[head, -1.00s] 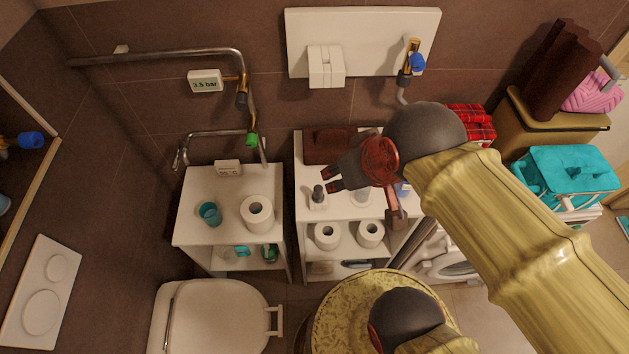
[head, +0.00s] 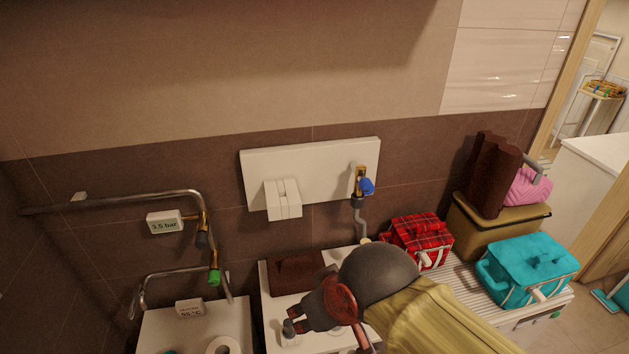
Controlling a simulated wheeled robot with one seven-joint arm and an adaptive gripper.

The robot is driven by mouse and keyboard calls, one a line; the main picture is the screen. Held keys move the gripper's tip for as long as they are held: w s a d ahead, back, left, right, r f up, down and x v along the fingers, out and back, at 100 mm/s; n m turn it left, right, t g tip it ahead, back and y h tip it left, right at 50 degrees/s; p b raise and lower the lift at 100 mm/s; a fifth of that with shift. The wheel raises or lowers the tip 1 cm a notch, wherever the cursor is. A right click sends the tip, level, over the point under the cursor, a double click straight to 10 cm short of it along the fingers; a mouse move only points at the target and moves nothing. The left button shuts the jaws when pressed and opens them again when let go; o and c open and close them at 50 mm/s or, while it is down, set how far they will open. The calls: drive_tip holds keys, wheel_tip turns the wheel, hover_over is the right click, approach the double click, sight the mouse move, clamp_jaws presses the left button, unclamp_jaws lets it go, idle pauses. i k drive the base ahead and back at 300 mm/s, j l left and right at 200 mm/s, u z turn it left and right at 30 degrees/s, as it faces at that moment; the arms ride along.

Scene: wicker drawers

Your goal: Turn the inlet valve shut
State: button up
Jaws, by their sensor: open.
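A brass valve with a blue knob (head: 366,186) sits at the right of a white wall panel (head: 256,168), with a grey hose below it. A second brass valve with a green knob (head: 215,276) sits on the metal pipe at the left. No label shows which of the two is the inlet valve. My gripper (head: 291,319) is open and points left, low over the white shelf unit, below and left of the blue knob and right of the green one. It touches neither knob. Its fingertips are close to a small dark-topped bottle (head: 289,333); contact is unclear.
A gauge reading 3.5 bar (head: 164,222) hangs by the pipe (head: 130,202). A dark brown folded towel (head: 297,273) lies behind my gripper. A red plaid bag (head: 421,240), a tan box (head: 497,224) and a teal bag (head: 528,268) stand at right. The wall above is clear.

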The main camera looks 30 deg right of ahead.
sight(367, 186)
drive_tip(key=k+l, duration=0.4)
drive_tip(key=z, duration=1.65)
